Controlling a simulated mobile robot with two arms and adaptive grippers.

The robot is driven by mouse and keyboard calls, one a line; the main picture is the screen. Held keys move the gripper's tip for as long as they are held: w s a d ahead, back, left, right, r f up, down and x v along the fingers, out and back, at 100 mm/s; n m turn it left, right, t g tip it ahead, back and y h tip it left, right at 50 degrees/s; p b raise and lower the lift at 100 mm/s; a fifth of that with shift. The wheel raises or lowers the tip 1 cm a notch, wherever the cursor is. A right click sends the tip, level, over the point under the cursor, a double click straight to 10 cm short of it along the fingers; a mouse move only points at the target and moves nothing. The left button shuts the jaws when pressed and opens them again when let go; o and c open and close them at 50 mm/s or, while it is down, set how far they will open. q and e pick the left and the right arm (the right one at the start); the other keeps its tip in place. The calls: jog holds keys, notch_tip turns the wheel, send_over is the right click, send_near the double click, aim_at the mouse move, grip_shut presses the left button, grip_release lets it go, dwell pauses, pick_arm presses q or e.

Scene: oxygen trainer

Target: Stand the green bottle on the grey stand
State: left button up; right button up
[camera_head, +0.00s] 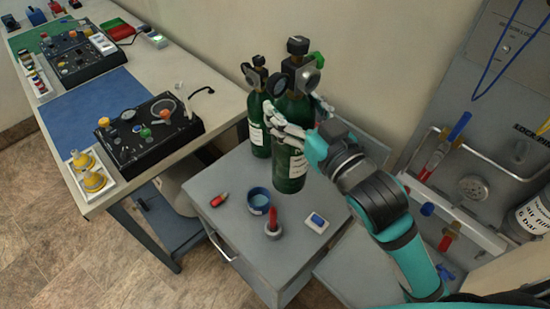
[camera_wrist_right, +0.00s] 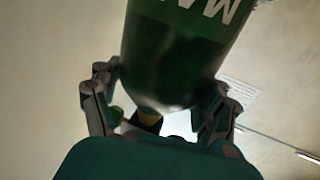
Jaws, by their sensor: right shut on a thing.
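Two dark green bottles with gauges and black valve knobs are in the head view. The nearer green bottle (camera_head: 291,168) is upright, over the grey stand (camera_head: 233,225), a drawer cabinet with a flat top. I cannot tell whether its base touches the top. My right gripper (camera_head: 298,122) comes from the right and is shut around this bottle near its shoulder. The right wrist view also shows the green bottle (camera_wrist_right: 185,60) between the fingers. The other green bottle (camera_head: 258,130) stands behind and to the left, partly hidden. My left gripper is not in view.
On the stand's top are a red-and-yellow item (camera_head: 220,199), a blue cup (camera_head: 258,201), a red-handled piece (camera_head: 272,222) and a small white-and-blue box (camera_head: 317,221). A workbench (camera_head: 188,75) with a black panel (camera_head: 147,133) is at left. A grey wall panel (camera_head: 475,150) is at right.

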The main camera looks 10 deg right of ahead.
aim_at(290, 169)
jog(key=f+b, duration=0.3)
jog(key=f, duration=0.9)
jog(key=shift+s+f, duration=0.1)
jog(key=shift+s, duration=0.1)
jog(key=shift+f, duration=2.5)
jog(key=o, duration=1.4)
jog(key=shift+f, duration=0.3)
jog(key=shift+c, duration=0.2)
jog(key=o, duration=0.3)
jog(key=shift+o, duration=0.2)
jog(key=shift+r, duration=0.1)
